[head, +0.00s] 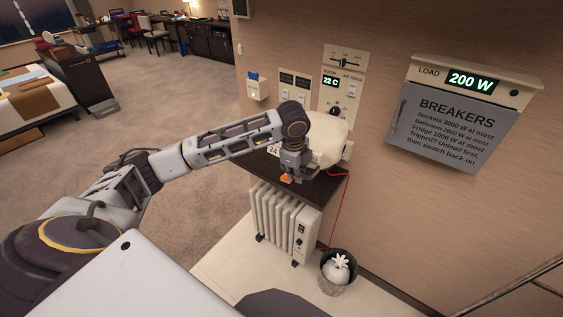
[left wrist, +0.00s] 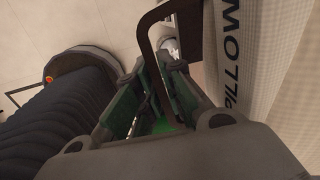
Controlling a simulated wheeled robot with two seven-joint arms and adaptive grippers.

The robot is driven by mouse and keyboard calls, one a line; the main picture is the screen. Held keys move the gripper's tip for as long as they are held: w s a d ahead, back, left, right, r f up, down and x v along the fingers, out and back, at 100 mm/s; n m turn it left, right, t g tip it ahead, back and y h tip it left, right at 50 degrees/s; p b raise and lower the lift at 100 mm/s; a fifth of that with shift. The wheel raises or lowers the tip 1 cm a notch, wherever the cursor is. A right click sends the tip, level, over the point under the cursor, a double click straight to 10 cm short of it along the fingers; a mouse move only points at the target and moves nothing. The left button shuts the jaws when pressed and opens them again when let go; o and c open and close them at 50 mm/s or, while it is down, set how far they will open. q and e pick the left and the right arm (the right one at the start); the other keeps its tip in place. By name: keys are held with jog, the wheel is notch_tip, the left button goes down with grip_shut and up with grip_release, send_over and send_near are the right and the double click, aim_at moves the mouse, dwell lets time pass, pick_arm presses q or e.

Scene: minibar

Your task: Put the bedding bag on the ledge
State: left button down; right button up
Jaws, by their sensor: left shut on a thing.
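The bedding bag (head: 328,140) is a pale, rounded bag behind my left wrist in the head view, over the dark ledge (head: 322,188) against the wall. I cannot tell whether it rests on the ledge or hangs just above it. In the left wrist view the bag (left wrist: 245,60) is white mesh with dark lettering that reads like "PILLOW". My left gripper (head: 288,175) points down over the ledge. Its fingers, also in the left wrist view (left wrist: 160,95), are shut on the bag's dark handle (left wrist: 148,45). My arm hides part of the bag. My right gripper is out of view.
A white radiator (head: 283,222) stands below the ledge, with a waste bin (head: 338,272) at its right. A red cord (head: 340,205) hangs at the ledge's right end. Control panels (head: 341,80) and a breaker box (head: 450,120) are on the wall. Carpet at left is clear.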

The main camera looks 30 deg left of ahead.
pick_arm(q)
jog(key=m, duration=0.3)
jog(key=shift+w+d+r, duration=0.1)
jog(key=shift+w+d, duration=0.05)
jog(key=shift+d, duration=0.1)
jog(key=shift+w+m+h, duration=0.1)
jog(key=shift+m+h, duration=0.3)
jog(key=shift+m, duration=0.8)
jog(key=shift+g, duration=0.3)
